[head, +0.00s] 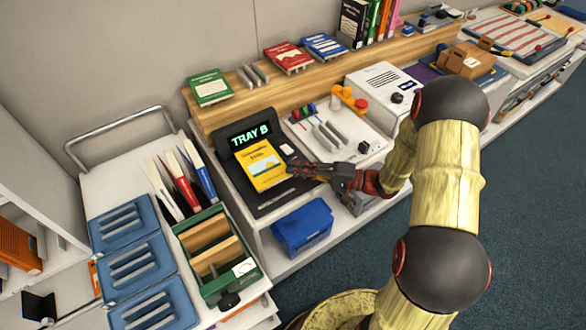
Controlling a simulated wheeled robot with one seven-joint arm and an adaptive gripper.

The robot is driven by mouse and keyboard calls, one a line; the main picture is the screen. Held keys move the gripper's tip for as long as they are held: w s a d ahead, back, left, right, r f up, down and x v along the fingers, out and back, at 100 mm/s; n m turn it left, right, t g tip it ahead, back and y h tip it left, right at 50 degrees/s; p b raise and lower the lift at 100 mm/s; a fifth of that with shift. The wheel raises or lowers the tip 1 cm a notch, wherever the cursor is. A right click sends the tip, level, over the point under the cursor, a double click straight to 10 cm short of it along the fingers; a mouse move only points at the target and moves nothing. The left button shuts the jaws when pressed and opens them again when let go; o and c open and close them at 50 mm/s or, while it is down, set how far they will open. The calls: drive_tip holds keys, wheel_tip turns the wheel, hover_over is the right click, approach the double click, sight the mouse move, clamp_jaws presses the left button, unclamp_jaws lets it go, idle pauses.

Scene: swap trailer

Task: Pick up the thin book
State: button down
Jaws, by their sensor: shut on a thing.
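A thin yellow book (262,166) with a pale picture on its cover is in front of the lit "TRAY B" display (250,134), over a black stand. My gripper (291,170) reaches in from the right and is shut on the book's right edge. The fingertips are small and partly merge with the dark stand. I cannot tell whether the book still touches the stand.
Green, red and blue books (323,46) lie on the wooden shelf behind. A tray of tools (335,135) is to the right. A blue bin (302,228) stands in front.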

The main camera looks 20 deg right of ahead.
drive_tip(key=shift+r, duration=0.15)
wheel_tip(320, 180, up, 2)
drive_tip(key=shift+r+p, duration=0.25)
drive_tip(key=shift+p, duration=0.6)
drive_tip(key=shift+f, duration=0.15)
drive_tip(key=s+d+r+p, duration=0.1)
drive_tip(key=s+d+r, duration=0.1)
drive_tip(key=d, duration=0.4)
drive_tip(key=s+d+r, duration=0.3)
drive_tip(key=s+d, duration=0.1)
drive_tip(key=d, duration=0.2)
drive_tip(key=shift+s+d+p, duration=0.15)
drive_tip(key=shift+d+p, duration=0.1)
drive_tip(key=shift+p, duration=0.1)
